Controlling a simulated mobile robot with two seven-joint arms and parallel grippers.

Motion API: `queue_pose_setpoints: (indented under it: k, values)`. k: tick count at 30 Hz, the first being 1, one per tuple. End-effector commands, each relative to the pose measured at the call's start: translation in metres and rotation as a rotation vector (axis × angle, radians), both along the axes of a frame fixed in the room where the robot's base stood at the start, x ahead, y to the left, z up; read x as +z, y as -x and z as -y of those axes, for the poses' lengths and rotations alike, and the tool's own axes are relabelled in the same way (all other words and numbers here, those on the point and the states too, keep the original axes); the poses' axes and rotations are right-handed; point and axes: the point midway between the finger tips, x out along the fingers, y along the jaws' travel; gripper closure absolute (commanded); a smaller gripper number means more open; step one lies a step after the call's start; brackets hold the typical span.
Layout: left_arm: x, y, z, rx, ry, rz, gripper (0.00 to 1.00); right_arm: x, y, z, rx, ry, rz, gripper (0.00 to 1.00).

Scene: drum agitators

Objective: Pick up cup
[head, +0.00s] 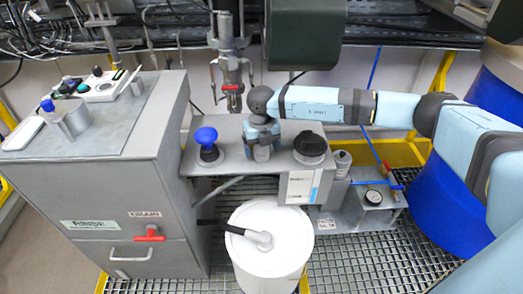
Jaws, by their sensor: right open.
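My right arm reaches in from the right, and its gripper (263,150) points down over the grey metal bench (232,128). The gripper is open; its fingertips are small and partly hidden by the wrist, and I cannot tell whether anything stands between them. I cannot clearly make out a cup. A dark, round-topped object (310,145) sits on the bench just right of the gripper, and it may be the cup. A blue-topped object on a dark round base (206,143) stands on the bench left of the gripper. My left gripper is not in view.
A grey cabinet (100,185) with a red drain handle (149,233) stands at left. A white drum (270,255) stands in front of the bench on grating. A dark green housing (305,35) hangs above. Blue drums (445,215) are at right.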

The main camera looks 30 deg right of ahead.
Motion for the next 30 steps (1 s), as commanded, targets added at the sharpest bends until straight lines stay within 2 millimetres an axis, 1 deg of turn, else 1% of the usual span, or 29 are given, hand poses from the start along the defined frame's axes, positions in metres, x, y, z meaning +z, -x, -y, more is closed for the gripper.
queue_pose_setpoints:
  k: [6,7,8,9,11,12,13,14,23,26,30]
  values:
    - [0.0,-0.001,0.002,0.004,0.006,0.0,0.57,-0.002,0.0,0.0,0.0,-0.001,0.001,0.16]
    - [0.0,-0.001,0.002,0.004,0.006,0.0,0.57,-0.002,0.0,0.0,0.0,-0.001,0.001,0.21]
    - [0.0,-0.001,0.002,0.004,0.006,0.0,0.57,-0.002,0.0,0.0,0.0,-0.001,0.001,0.28]
    - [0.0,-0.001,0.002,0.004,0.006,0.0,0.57,-0.002,0.0,0.0,0.0,-0.001,0.001,0.37]
    - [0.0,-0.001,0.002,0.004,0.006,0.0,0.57,-0.002,0.0,0.0,0.0,-0.001,0.0,0.51]
    - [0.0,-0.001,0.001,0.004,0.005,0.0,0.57,-0.002,0.0,0.0,0.0,-0.001,0.0,0.6]
    - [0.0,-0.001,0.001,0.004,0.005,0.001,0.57,-0.002,0.0,0.0,0.0,-0.001,0.0,0.67]
    - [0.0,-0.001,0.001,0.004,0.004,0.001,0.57,-0.002,0.0,0.0,0.0,-0.001,0.0,0.68]
    - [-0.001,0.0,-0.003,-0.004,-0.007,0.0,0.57,-0.001,0.0,0.0,0.0,-0.001,0.001,0.69]
    - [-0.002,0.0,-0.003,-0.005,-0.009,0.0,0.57,0.003,0.0,0.0,0.0,-0.001,0.001,0.69]
    - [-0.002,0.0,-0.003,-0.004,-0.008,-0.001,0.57,0.016,0.0,0.001,0.0,-0.001,0.002,0.69]
